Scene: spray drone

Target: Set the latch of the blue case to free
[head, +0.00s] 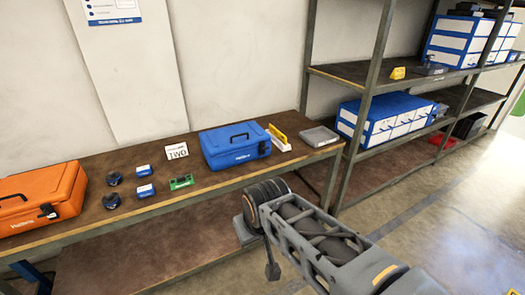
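The blue case (225,157) lies closed on the wooden bench, with a dark handle on its lid. Its small dark latch (264,148) is on the front side near the right corner; its setting is too small to tell. My arm comes in from the lower right, in front of the bench. My gripper (247,232) is at the arm's far end, below and in front of the blue case and apart from it. The arm's end partly hides the gripper, and its fingers cannot be made out clearly.
An orange case (25,193) with a dark latch is at the bench's left. Between the cases lie dark round parts, small blue-and-white boxes, a green board (181,182) and a sign (177,151). A yellow item (279,138) and grey tray (319,136) stand right. Shelving is beyond.

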